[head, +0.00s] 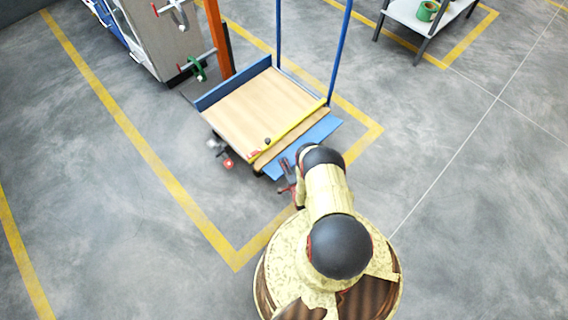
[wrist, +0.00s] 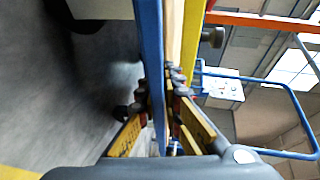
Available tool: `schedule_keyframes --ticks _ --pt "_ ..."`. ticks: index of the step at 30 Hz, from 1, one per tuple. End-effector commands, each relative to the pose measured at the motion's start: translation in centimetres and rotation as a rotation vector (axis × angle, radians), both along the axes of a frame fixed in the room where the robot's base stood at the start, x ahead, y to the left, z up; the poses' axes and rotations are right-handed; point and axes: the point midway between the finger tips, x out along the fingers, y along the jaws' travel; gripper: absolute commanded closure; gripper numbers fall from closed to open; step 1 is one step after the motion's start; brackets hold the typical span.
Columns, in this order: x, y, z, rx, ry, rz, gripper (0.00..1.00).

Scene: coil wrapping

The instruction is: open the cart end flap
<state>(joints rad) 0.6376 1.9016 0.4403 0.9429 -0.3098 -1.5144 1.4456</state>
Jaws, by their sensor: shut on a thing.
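The cart (head: 248,105) has a light wooden deck and a blue frame. Its end flap (head: 318,138) is the blue panel on the near right side, beside a yellow strip (head: 300,128) and a wooden band. I cannot tell its exact angle. My gripper (head: 287,184) is at the near left corner of the flap. In the wrist view, the blue flap (wrist: 151,45) runs up the picture as a thin edge. The fingers of my gripper (wrist: 162,92) lie one on each side of it and are shut on it. The fingertips partly hide the edge.
A dark round knob (head: 267,141) sits near the yellow strip. A red-hubbed caster (head: 228,163) is under the cart's left side. Blue handle posts (head: 340,50) rise at the back. A machine (head: 165,40) and an orange post (head: 217,40) stand behind left.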

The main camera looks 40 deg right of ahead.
Motion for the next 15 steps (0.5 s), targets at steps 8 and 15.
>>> schedule_keyframes --ticks 8,15 --pt "0.08 -0.01 0.04 -0.001 -0.001 0.001 0.80" --pt "0.06 -0.04 0.05 -0.001 -0.002 0.000 0.74"
